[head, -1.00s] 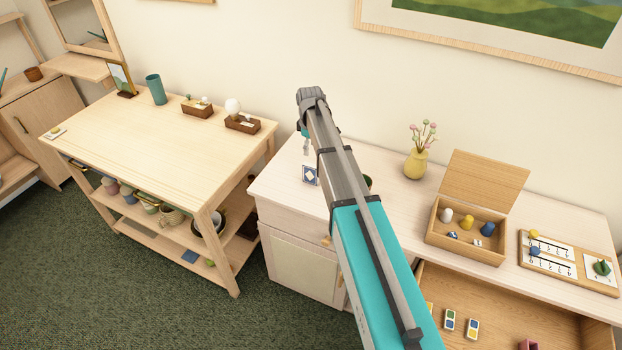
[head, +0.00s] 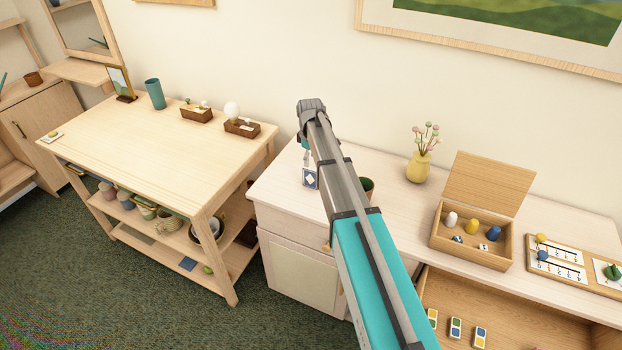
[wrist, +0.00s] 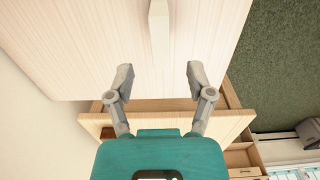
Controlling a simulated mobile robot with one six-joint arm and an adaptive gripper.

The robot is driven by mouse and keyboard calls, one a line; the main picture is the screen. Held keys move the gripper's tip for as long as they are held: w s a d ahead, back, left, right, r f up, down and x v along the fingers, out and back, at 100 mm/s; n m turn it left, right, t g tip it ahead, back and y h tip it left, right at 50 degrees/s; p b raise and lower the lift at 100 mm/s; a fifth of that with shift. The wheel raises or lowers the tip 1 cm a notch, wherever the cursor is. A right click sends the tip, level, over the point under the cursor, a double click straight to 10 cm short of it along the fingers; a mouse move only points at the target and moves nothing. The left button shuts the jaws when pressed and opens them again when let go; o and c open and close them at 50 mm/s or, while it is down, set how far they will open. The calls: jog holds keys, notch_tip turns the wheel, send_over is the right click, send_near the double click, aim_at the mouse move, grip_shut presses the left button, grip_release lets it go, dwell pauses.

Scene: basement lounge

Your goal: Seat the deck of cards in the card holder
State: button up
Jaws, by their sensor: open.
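The deck of cards (head: 310,178), blue with a pale diamond on its face, stands upright near the left end of the pale cabinet top. In the wrist view a narrow pale block (wrist: 159,30), apparently the deck seen from above, is at the top middle. My gripper (wrist: 160,78) is open and empty, its two fingers spread wide apart. In the head view my gripper (head: 307,157) points down just above the deck, partly hidden by my arm. I cannot pick out the card holder with certainty in either view.
A yellow vase (head: 418,167), an open wooden box (head: 470,259) with game pieces and a counting board (head: 555,259) stand on the cabinet. A dark green cup (head: 367,186) is partly behind my arm. A drawer (head: 510,310) is open. The left table (head: 150,150) is mostly clear.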

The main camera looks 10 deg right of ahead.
aim_at(311, 168)
jog(key=shift+f, duration=0.1)
jog(key=shift+s+d+f+b, duration=0.1)
jog(key=shift+d+f+b, duration=0.05)
jog(key=shift+f+b, duration=2.4)
grip_shut()
